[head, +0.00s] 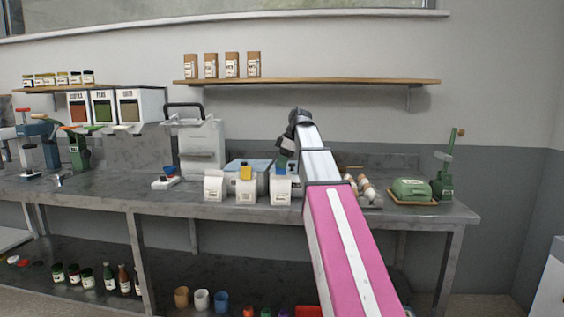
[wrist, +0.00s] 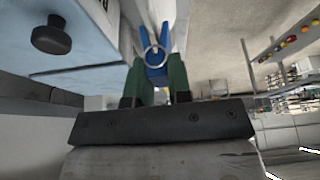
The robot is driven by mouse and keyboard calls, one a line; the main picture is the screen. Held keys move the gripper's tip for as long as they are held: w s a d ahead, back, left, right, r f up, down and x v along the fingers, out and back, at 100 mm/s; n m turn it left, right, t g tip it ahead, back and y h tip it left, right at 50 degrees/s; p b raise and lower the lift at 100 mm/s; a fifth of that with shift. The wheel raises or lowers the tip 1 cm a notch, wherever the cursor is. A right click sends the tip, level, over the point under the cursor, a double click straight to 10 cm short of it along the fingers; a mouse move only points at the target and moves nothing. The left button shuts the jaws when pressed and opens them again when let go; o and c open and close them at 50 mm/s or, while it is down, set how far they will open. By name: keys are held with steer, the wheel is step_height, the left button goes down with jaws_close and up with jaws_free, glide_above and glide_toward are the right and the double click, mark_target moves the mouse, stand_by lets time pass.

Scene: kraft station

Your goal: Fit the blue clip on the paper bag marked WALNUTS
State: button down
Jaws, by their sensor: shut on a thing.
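Three white paper bags stand in a row near the counter's front edge: a left bag (head: 213,187), a middle bag (head: 246,190) with a yellow clip (head: 246,172) on its top, and a right bag (head: 281,188). Their print is too small to read, so I cannot tell which is marked WALNUTS. My gripper (head: 285,160) points down above the right bag. Its green fingers are shut on the blue clip (wrist: 156,70), which also shows in the head view (head: 281,169) at the right bag's top. I cannot tell whether the clip grips the bag.
A pale blue-lidded box (head: 236,165) stands close behind the bags. Jars (head: 366,190) lie right of my arm, with a green butter-dish-like object (head: 411,189) further right. A small blue-topped item (head: 167,179) sits left of the bags, with clear counter between.

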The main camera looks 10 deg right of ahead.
steer(key=shift+f, duration=1.25)
stand_by(0.3)
jaws_free()
steer(key=shift+r, duration=1.7)
stand_by(0.5)
steer(key=shift+r, duration=2.85)
steer(key=shift+s, duration=0.1)
